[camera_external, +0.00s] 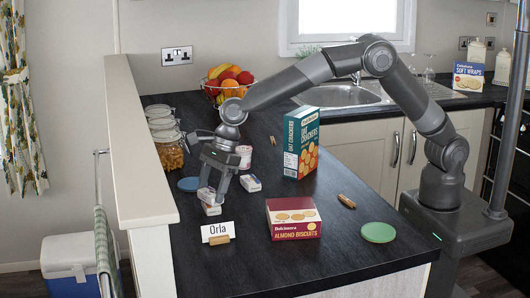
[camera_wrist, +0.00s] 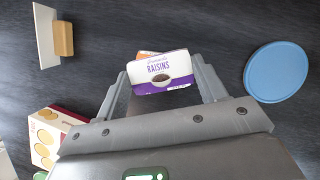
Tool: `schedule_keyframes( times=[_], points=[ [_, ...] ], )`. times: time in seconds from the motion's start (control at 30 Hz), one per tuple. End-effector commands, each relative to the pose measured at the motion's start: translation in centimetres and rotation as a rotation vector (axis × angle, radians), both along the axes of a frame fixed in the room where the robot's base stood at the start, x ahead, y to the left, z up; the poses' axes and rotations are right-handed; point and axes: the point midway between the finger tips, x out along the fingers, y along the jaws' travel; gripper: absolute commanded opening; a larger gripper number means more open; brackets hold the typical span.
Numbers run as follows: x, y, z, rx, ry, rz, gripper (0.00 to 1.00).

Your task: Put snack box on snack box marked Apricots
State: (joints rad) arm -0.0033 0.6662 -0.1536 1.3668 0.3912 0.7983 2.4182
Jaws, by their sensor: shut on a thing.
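My gripper (camera_external: 213,192) is low over the dark worktop, with its fingers closed around a small white and purple snack box marked Raisins (camera_wrist: 162,70). In the wrist view, an orange edge (camera_wrist: 146,54) of another thing shows just behind or under the Raisins box. Its label is hidden, and I cannot tell whether the two touch. In the external view, the snack box (camera_external: 209,197) shows at my fingertips, but its print is too small to read. Another small white snack box (camera_external: 251,183) lies to the right of my gripper. I cannot read its name.
A blue lid (camera_external: 189,184) lies beside my gripper. An Orla name card (camera_external: 217,230) stands in front of it.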

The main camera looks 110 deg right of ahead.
Motion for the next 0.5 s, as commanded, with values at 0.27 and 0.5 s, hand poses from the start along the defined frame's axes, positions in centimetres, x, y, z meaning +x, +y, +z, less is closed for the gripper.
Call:
schedule_keyframes(
  times=[0.27, 0.5],
  points=[
    [0.0, 0.01, -0.27, 0.0, 0.0, 0.001, 0.74],
    [0.0, 0.0, -0.25, 0.0, 0.0, 0.0, 0.86]
  ],
)
